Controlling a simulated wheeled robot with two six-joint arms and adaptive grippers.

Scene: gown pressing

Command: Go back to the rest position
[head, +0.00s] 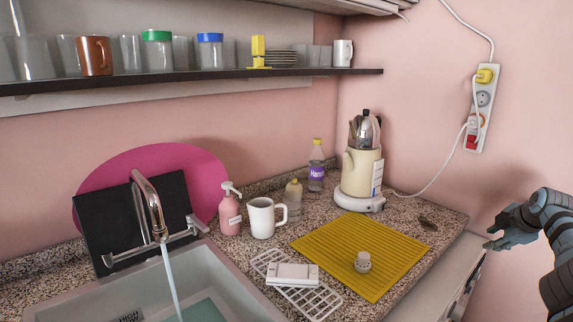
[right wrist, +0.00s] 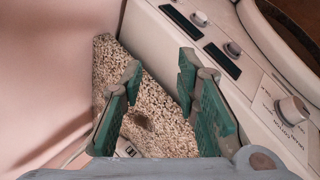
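My right gripper (head: 490,238) is at the right edge of the head view, beside the counter's right corner and apart from it. In the right wrist view its two green-padded fingers (right wrist: 160,84) are spread, with nothing between them but the speckled counter beyond. My left gripper is not in the head view.
The speckled counter (head: 410,205) holds a yellow mat (head: 340,245) with a small pale cap (head: 363,262), a cream appliance (head: 361,170), a white mug (head: 264,218) and a sink (head: 225,285) with running water. A panel with knobs (right wrist: 233,49) lies near my right gripper.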

